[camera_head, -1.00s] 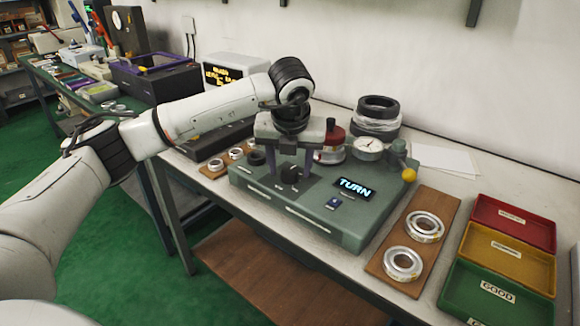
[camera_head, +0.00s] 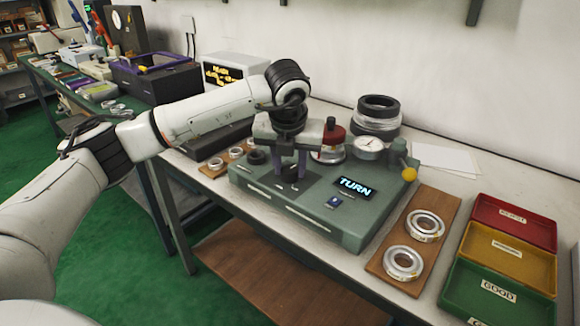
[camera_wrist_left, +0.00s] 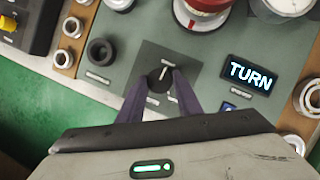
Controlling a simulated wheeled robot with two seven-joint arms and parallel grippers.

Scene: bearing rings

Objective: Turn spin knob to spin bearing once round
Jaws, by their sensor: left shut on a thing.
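The green-grey test fixture (camera_head: 333,228) stands on the bench, with a lit display (camera_head: 353,188) reading TURN. My left gripper (camera_head: 290,174) points down at its front panel. In the left wrist view, the black round spin knob (camera_wrist_left: 160,76) with a white pointer line sits on a dark square plate (camera_wrist_left: 170,56). The two purple fingers of my left gripper (camera_wrist_left: 158,84) are shut on it from both sides. In the head view the fingers mostly hide the knob. A red-topped part (camera_head: 332,133) stands behind, partly hidden by the gripper. My right gripper is not in view.
A dial gauge (camera_head: 369,146) and a yellow-ball lever (camera_head: 409,174) stand on the fixture's right side. A wooden board (camera_head: 391,262) holds two bearing rings. Red, yellow and green trays (camera_head: 466,302) lie farther right. Black rings (camera_head: 378,104) are stacked behind.

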